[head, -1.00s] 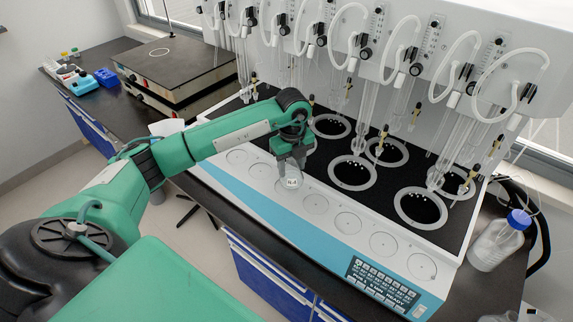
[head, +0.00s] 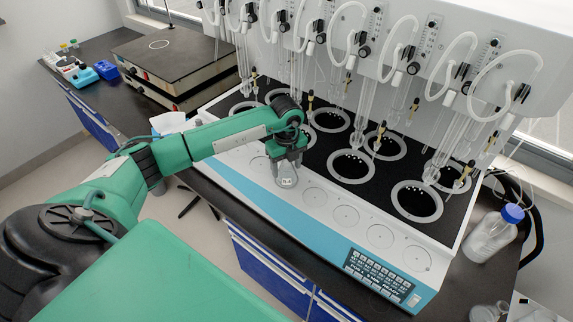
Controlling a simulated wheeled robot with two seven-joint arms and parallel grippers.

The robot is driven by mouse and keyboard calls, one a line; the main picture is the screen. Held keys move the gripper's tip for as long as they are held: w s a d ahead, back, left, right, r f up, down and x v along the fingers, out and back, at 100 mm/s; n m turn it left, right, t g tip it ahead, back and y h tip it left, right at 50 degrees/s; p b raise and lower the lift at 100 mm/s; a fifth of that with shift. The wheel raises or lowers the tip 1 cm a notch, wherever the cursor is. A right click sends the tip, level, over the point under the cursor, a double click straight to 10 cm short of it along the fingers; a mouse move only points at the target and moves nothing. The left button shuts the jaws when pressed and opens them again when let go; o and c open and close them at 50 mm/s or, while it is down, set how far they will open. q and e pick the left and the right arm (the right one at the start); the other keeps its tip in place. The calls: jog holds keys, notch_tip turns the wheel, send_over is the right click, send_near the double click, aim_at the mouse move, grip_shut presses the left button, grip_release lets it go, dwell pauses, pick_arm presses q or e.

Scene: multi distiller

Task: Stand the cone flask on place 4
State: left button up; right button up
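The cone flask (head: 286,179) is clear glass with a small white label. It is upright, low over the white front shelf of the distiller, in line with the row of round places. It covers the spot between a bare place on its left (head: 260,163) and one on its right (head: 314,197). My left gripper (head: 286,161) is around the flask's neck from above and looks shut on it. The flask's base seems at or very near the shelf; a small gap cannot be told. Place numbers are not legible. My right gripper is not in view.
The distiller's black deck (head: 320,153) with ringed wells and hanging glass tubes lies just behind. A blue-capped bottle (head: 491,238) and another glass vessel (head: 488,312) stand at the right. A hotplate (head: 172,62) is at the back left. The shelf's right part is clear.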

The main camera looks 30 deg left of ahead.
pick_arm(q)
jog(key=shift+o, duration=0.4)
jog(key=shift+r, duration=0.1)
notch_tip(320, 180, up, 8)
jog(key=b, duration=0.2)
jog(key=shift+f+b, duration=0.2)
jog(key=shift+b, duration=0.2)
